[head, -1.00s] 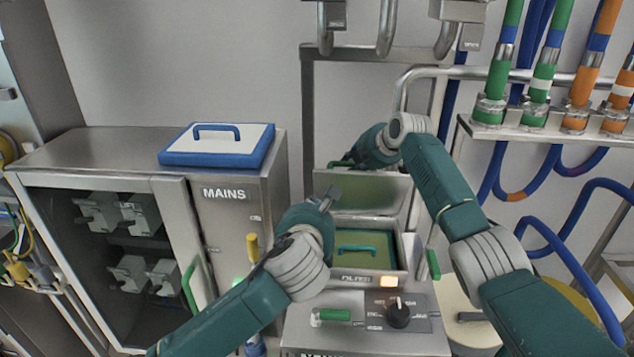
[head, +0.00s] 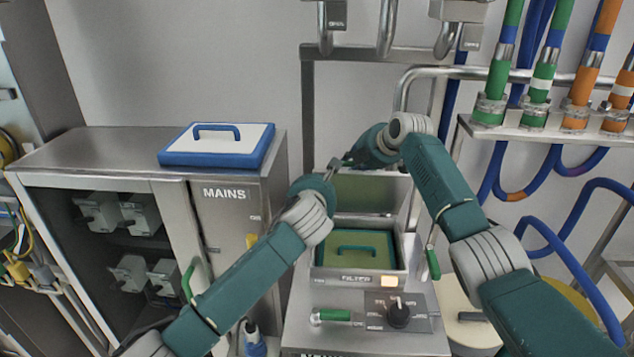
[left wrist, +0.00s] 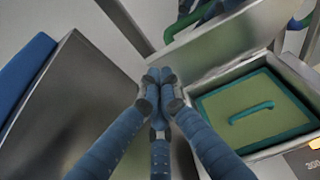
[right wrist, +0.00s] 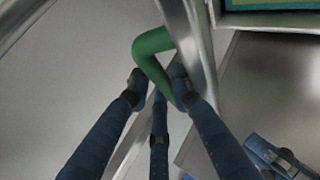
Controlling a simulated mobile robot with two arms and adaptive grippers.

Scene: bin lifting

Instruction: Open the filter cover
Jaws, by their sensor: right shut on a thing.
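The filter cover (head: 375,192) is a metal lid raised at the back of the filter box (head: 400,246); it also shows in the left wrist view (left wrist: 222,40). The green filter (head: 340,262) with its teal handle lies exposed in the box. My right gripper (right wrist: 160,88) is shut on the cover's green handle (right wrist: 152,48), behind the cover. My left gripper (left wrist: 160,78) has its fingertips together with nothing seen between them. It is just left of the raised cover; I cannot tell whether it touches it. In the head view, the arms partly hide the cover's handle.
The MAINS cabinet (head: 231,225) stands left, with a blue-rimmed white lid (head: 222,150) on top. A control panel with a black knob (head: 398,314) is in front of the box. Pipes and hoses (head: 560,155) crowd the right side.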

